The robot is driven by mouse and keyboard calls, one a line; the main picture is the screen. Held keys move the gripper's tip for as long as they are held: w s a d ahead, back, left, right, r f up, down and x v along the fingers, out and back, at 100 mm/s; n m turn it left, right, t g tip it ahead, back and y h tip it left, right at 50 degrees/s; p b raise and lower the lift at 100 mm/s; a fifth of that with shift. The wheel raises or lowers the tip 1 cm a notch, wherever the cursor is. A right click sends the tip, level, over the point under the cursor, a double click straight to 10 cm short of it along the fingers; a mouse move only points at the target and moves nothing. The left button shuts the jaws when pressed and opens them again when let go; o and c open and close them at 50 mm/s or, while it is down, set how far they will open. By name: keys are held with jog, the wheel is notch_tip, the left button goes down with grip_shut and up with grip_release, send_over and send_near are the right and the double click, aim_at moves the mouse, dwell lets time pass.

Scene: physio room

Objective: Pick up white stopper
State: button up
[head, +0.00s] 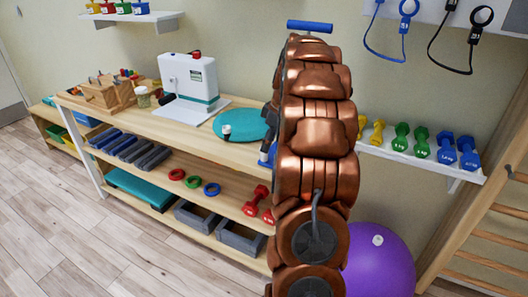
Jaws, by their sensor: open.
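A small white round stopper (378,240) sits in the upper side of the purple exercise ball (390,268), at the lower right, partly behind my arm. A second small white-topped piece with a dark lower part (226,131) is on the teal round cushion (242,122) on the bench top; I cannot tell exactly what it is. My copper arm rises through the middle of the view.
The wooden bench (190,137) holds a white machine (190,82), a jar (143,97) and a wooden block set (104,92). Dumbbells line a wall shelf (400,157). Wooden wall bars (490,238) stand at right. Floor (90,235) at left is clear.

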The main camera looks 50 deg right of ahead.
jog(key=x, duration=0.4)
jog(key=shift+w, duration=0.15)
jog(key=shift+c, duration=0.5)
jog(key=c, duration=1)
jog(key=shift+o, duration=0.2)
